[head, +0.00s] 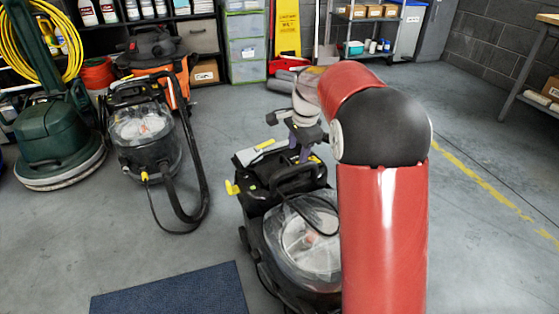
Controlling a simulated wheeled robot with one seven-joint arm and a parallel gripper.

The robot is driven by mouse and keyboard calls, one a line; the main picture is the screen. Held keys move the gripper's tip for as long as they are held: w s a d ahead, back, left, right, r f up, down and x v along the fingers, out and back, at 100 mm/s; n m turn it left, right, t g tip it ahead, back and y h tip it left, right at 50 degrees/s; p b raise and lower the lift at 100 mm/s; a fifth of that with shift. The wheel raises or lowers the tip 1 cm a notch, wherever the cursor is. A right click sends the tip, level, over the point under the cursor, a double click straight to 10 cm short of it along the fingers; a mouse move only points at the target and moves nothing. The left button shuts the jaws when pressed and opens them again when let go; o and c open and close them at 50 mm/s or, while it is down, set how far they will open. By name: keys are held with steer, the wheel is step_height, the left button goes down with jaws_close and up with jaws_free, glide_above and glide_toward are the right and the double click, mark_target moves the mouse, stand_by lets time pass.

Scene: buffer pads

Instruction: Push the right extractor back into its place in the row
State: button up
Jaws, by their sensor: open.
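The right extractor (262,205) is a black machine with a clear domed tank and yellow fittings. It stands on the open floor at lower centre, nearer to me than the other machines. My red arm hides its right side. My gripper (304,152) is at the far top end of this extractor, above or against its upper body; I cannot tell if it touches. The gripper is open and holds nothing that I can see; its fingertips are partly hidden. A similar extractor (143,130) with a black hose stands at left, beside a green floor machine (50,130).
An orange and black vacuum (165,60) stands behind the left extractor. Shelves, a green drawer unit (246,48) and a yellow sign (288,30) line the back. A blue mat (170,292) lies at the front. A workbench (530,70) is at right. Floor between the extractors is clear.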

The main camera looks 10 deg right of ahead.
mark_target(293, 167)
steer(key=x, duration=0.3)
steer(key=b+x, duration=0.1)
steer(key=x, duration=0.2)
steer(key=w+x, duration=0.1)
steer(key=x, duration=0.2)
steer(key=shift+a+r, duration=0.1)
jaws_close()
